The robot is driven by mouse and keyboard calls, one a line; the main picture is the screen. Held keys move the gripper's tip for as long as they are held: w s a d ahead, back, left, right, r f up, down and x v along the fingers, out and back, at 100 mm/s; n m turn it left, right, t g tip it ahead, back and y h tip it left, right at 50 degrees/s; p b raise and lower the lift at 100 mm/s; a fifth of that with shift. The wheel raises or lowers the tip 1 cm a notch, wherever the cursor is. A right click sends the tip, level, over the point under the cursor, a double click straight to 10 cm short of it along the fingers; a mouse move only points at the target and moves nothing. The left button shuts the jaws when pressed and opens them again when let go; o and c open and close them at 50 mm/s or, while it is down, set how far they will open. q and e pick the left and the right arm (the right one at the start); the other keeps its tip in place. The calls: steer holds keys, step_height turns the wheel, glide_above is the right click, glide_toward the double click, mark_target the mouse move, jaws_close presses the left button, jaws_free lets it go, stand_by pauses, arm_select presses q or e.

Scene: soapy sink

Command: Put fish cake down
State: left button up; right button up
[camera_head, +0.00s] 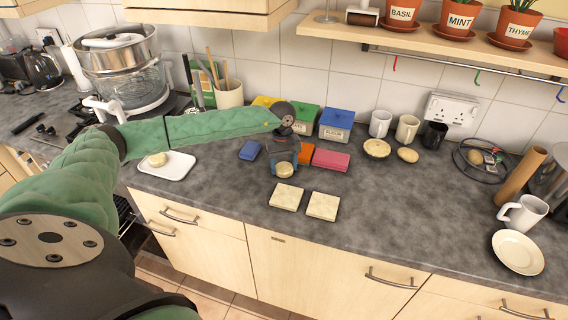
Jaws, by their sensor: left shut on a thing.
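My left gripper (285,160) reaches in from the left and points down over the middle of the counter. It is shut on a round, pale fish cake (284,171), which shows at its fingertips, low over the counter or touching it; I cannot tell which. The fish cake is just behind two pale square slabs, the left one (286,197) and the right one (323,206). A similar round cake (157,159) lies on a white tray (166,172) at the left. My right gripper is out of view.
Coloured canisters (336,124) stand behind. A pie (376,148) and a bread roll (408,155) lie to the right. The grey counter (400,215) is clear right of the slabs.

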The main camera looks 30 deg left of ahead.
arm_select(q)
steer(key=shift+f, duration=0.1)
steer(key=o, duration=1)
steer(key=shift+r, duration=0.2)
